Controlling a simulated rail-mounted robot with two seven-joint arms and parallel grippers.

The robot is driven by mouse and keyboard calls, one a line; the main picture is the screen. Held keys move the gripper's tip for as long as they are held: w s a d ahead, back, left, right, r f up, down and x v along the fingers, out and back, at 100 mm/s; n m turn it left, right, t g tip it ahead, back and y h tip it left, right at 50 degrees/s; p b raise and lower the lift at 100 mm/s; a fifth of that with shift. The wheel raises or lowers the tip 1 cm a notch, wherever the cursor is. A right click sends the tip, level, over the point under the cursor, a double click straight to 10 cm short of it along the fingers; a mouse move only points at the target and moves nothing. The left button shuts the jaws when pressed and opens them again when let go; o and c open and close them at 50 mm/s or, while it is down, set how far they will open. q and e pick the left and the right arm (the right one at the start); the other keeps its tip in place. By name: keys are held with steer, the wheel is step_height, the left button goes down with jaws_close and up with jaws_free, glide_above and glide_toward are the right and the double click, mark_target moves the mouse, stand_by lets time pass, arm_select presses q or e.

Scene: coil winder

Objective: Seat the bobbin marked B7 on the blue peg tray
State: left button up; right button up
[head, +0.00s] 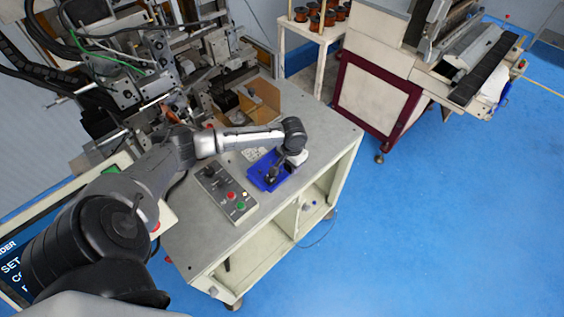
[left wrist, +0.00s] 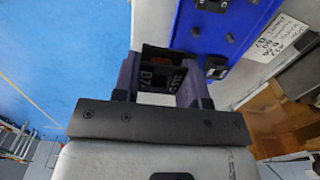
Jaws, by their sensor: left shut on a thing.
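My left gripper (head: 272,176) reaches down at the blue peg tray (head: 256,183) on the grey bench top in the head view. In the left wrist view my left gripper (left wrist: 160,82) is shut on a dark bobbin (left wrist: 151,78), which bears a label that reads B7. The fingers press it from both sides. The blue peg tray (left wrist: 226,42) shows just beyond the bobbin, with black pegs or sockets on it. I cannot tell whether the bobbin touches the tray. In the head view the bobbin is too small to make out. My right gripper is not in view.
A control box (head: 226,193) with red and green buttons sits left of the tray. A handwritten note (left wrist: 281,38) lies beside the tray. The winding machine (head: 130,75) stands behind. Several copper spools (head: 318,17) stand on a back shelf. The bench's right edge is close.

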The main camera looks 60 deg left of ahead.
arm_select(q)
steer(key=shift+n, duration=0.3)
steer(key=a, duration=0.1)
steer(key=a+f, duration=0.1)
steer(key=a, duration=0.1)
steer(key=a+f+b, duration=0.1)
steer(key=a, duration=0.1)
steer(key=shift+s+a+f, duration=0.15)
steer(key=shift+a+f, duration=0.2)
steer(key=shift+a, duration=0.15)
step_height(320, 180, down, 5)
steer(key=b, duration=0.6)
steer(key=shift+r, duration=0.15)
steer(key=shift+f, duration=0.35)
steer(key=shift+f+b, duration=0.3)
steer(key=shift+f, duration=0.4)
steer(key=o, duration=1)
steer(key=shift+o, duration=0.2)
